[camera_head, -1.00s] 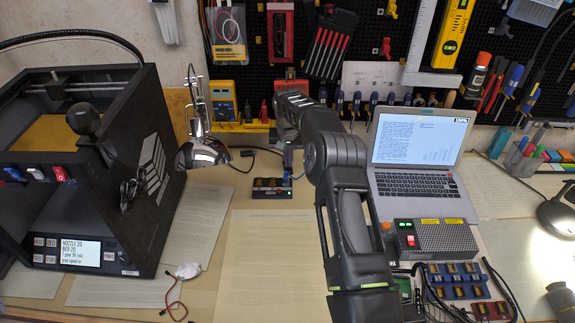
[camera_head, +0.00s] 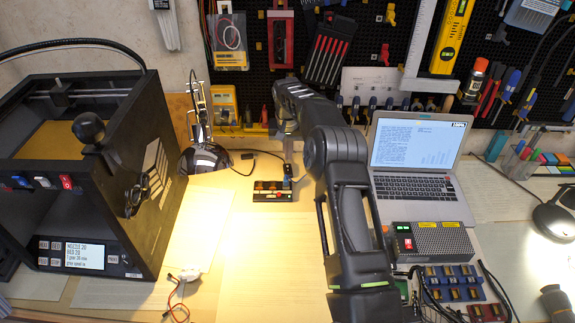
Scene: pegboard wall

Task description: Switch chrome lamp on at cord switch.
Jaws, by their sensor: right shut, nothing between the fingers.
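The chrome lamp (camera_head: 205,158) stands at the left of the bench beside the 3D printer, its shade tilted down. It is lit: a bright warm pool of light lies on the bench and papers below it. Its dark cord runs right from the shade, with a small dark cord switch (camera_head: 247,156) on it. My right gripper (camera_head: 289,150) is shut and empty, at the far end of my arm, right of the cord switch and apart from it. My forearm partly hides it. My left gripper is not in view.
A black 3D printer (camera_head: 100,170) fills the left. A dark block with several slots (camera_head: 270,195) lies below my right gripper. A laptop (camera_head: 418,165) and a grey power supply (camera_head: 432,240) stand right of my arm. The front middle is mostly clear paper.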

